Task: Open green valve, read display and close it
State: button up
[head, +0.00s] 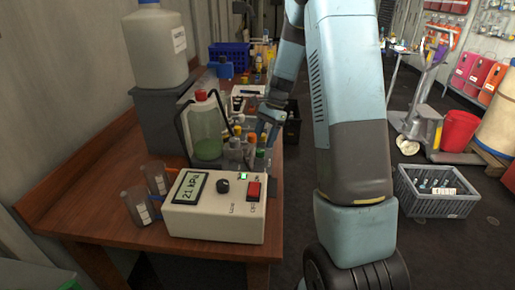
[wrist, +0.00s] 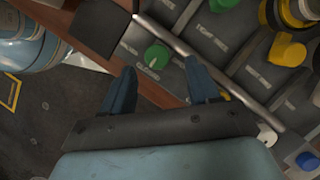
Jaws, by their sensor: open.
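A green valve knob (wrist: 157,56) with a pale pointer mark sits on a dark labelled panel in the wrist view, by a label that seems to read CLOSED. My gripper (wrist: 160,73) is open, its two blue-grey fingers on either side of the line to the knob. The knob shows just beyond the fingertips; I cannot tell whether they touch it. In the head view my gripper (head: 270,122) is small over the far part of the bench. A display (head: 191,187) on a cream box (head: 215,221) appears to read 21 kPa.
A second green knob (wrist: 222,4), a yellow valve (wrist: 287,50) and a blue knob (wrist: 308,160) are near in the wrist view. A wooden bench (head: 87,182) holds a jug (head: 205,125), several bottles and cups. A grey crate (head: 437,195) stands on the floor at right.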

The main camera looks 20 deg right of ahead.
aim_at(260, 149)
jog(key=shift+x, duration=2.05)
